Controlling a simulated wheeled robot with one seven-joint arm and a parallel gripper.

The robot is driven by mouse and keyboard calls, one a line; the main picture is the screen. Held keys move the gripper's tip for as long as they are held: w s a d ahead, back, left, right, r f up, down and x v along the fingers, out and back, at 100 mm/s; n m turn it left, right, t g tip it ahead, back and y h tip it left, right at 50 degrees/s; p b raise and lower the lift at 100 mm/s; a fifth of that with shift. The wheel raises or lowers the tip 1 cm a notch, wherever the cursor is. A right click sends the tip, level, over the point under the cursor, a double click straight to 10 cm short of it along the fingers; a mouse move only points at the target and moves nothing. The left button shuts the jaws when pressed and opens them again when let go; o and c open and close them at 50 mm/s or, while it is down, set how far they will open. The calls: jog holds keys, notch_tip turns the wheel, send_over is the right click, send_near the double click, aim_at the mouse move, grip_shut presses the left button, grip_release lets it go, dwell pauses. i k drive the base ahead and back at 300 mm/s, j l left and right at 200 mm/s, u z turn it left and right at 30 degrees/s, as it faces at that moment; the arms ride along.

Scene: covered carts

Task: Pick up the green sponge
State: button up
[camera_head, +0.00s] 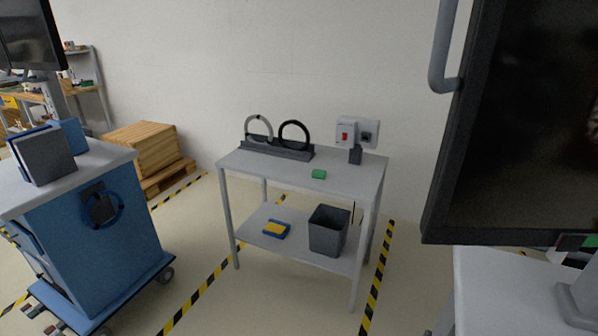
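The green sponge (319,174) lies flat on the top of a grey two-level cart (345,176), a little right of the top's middle and close to its front edge. Nothing touches or covers the sponge. My gripper does not show in this view.
Behind the sponge are a rack with two rings (283,150) and a small dark block (355,155). The lower shelf holds a bin (328,231) and a yellow-blue item (276,229). A blue cart (95,240) stands left; a large dark screen (530,120) fills the right.

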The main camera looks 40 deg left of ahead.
aim_at(316, 174)
jog(key=i+j+u, duration=0.65)
jog(key=u, duration=0.2)
jog(key=i+j+u, duration=0.1)
jog(key=i+u, duration=0.3)
jog(key=i+j, duration=0.1)
jog(key=i, duration=0.5)
jog(key=i+j, duration=0.15)
jog(key=i, duration=0.45)
jog(key=i+j+z, duration=0.15)
jog(key=i+z, duration=0.25)
jog(key=i+j+z, duration=0.45)
jog(key=i+l, duration=0.1)
